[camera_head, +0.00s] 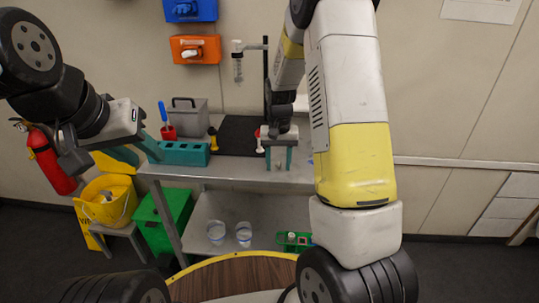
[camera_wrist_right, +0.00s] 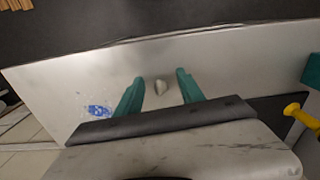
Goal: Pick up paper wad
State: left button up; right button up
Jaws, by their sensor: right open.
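In the head view my right gripper (camera_head: 279,160) is over the table's front part, and the wad cannot be made out there. My left gripper (camera_head: 138,158) is at the table's left end, away from the wad, with its teal fingers seemingly apart and nothing visible between them.
A blue patterned item (camera_wrist_right: 98,110) lies left of the wad. A yellow-handled item (camera_head: 213,138), a teal block (camera_head: 183,153) and a grey box (camera_head: 190,117) stand to the left on the table. A stand (camera_head: 238,65) with a clear tube rises behind. Cups (camera_head: 216,232) are on the lower shelf.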

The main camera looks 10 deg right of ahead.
grip_shut()
jog(key=shift+r, duration=0.15)
